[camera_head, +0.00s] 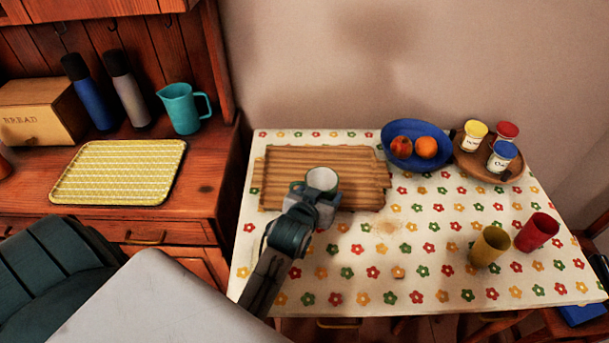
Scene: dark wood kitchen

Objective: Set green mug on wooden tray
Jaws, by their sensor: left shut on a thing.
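The green mug (323,179) shows mostly as a pale round rim and inside; little of its outer wall is visible. My left gripper (314,194) is shut on the mug and hides its near side. My right gripper is not in view.
A blue bowl (398,160) with orange fruit stands right of the tray, beside a round wooden board (483,172) with three lidded jars. A yellow cup (489,246) and a red cup (536,231) stand at the front right. The flowered cloth (365,275) is clear in front.

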